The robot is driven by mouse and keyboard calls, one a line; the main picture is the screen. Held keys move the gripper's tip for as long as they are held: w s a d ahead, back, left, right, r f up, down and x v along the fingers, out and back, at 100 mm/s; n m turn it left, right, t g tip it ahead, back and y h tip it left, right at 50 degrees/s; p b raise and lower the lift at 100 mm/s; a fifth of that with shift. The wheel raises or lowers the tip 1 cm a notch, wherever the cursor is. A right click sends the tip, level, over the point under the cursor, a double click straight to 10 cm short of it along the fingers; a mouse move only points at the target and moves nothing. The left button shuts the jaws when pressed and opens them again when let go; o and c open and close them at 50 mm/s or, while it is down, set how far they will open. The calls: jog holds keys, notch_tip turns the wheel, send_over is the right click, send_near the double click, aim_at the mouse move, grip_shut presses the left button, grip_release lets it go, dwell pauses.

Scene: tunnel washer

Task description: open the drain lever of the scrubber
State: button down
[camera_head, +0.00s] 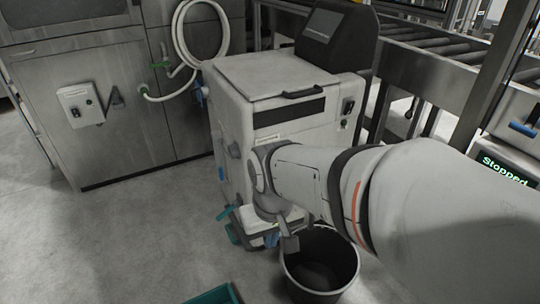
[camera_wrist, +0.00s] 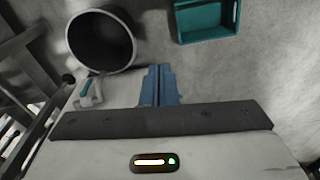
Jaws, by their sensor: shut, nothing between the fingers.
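The scrubber (camera_head: 268,85) is the white boxy machine with a dark control head in the middle of the head view. In the wrist view, a small teal lever (camera_wrist: 86,88) sits on a pale fitting, left of my gripper (camera_wrist: 158,72) and beside the bucket's rim. It looks like the drain lever; I cannot tell its exact angle. My gripper's blue fingers are together and empty, apart from the lever. In the head view my arm covers the scrubber's lower right front, and I cannot make out the lever there.
A black bucket (camera_head: 320,265) stands on the floor at the scrubber's front, and also shows in the wrist view (camera_wrist: 100,42). A teal crate (camera_wrist: 207,22) lies nearby on the floor. A coiled white hose (camera_head: 180,30) hangs behind. Open floor lies left of the scrubber.

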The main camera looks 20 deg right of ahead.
jog(key=shift+a, duration=0.1)
notch_tip(320, 180, down, 10)
jog(key=w+a+m+g+y+b, duration=0.2)
jog(key=m+g+y+b, duration=0.1)
jog(key=m+y, duration=0.45)
jog(key=w+d+f+m+t+y+b, duration=0.3)
jog(key=w+d+f+m+t+y, duration=0.3)
jog(key=w+m, duration=0.45)
jog(key=s+d+f+m+t+h+b, duration=0.1)
jog(key=d+f+m+t+h+b, duration=0.1)
jog(key=d+f+m+t+h, duration=0.85)
jog(key=s+d+f+m+t+h+b, duration=0.15)
jog(key=d+f+m+h, duration=0.25)
jog(key=d+f+m, duration=0.75)
jog(key=w+d+r+n+b, duration=0.1)
jog(key=w+d+n+b, duration=0.1)
jog(key=w, duration=1.2)
jog(key=shift+w+d+n, duration=0.25)
jog(key=shift+d+n, duration=0.45)
jog(key=shift+d, duration=0.55)
jog(key=shift+d, duration=0.2)
